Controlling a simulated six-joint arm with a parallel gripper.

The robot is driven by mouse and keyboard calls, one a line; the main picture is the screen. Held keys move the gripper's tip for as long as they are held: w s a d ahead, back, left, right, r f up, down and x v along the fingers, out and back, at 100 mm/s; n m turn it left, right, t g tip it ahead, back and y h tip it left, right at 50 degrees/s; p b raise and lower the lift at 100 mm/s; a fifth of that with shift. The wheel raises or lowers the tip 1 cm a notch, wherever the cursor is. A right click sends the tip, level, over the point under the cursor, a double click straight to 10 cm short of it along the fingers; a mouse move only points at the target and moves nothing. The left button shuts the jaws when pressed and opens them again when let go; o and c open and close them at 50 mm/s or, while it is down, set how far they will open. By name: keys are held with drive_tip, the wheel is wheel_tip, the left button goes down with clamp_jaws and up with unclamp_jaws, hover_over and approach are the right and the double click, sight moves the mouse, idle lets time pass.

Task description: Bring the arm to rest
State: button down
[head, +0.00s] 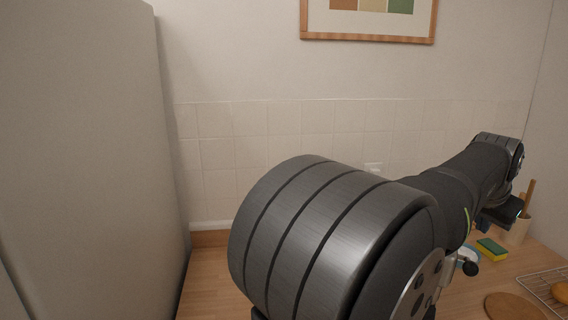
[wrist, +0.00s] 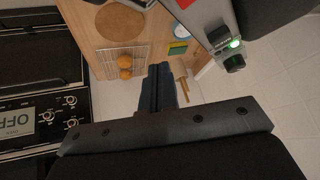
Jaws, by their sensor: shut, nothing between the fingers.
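My gripper (wrist: 160,70) shows in the wrist view with its dark fingers together and nothing between them. It hangs in the air in front of the wooden counter (wrist: 147,28), apart from the things on it. In the head view my arm reaches from the bottom middle to the right, over the counter (head: 215,275). The gripper's fingers cannot be made out there.
A wire rack (head: 533,284) with round orange-brown items, a round wooden board (head: 513,306), a green and yellow sponge (head: 491,249) and a utensil pot (head: 516,231) stand on the right. The oven front (wrist: 45,118) is left in the wrist view.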

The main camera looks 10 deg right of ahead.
drive_tip(key=shift+g+y, duration=0.5)
drive_tip(key=shift+g, duration=0.1)
drive_tip(key=shift+w+d+r, duration=0.3)
drive_tip(key=shift+d+r, duration=0.2)
drive_tip(key=shift+r, duration=0.1)
drive_tip(key=shift+w+d+r, duration=0.35)
drive_tip(key=shift+d+r, duration=0.2)
drive_tip(key=shift+r, duration=0.1)
drive_tip(key=shift+w+d+r, duration=0.3)
drive_tip(key=shift+d+r, duration=0.2)
drive_tip(key=shift+r, duration=0.1)
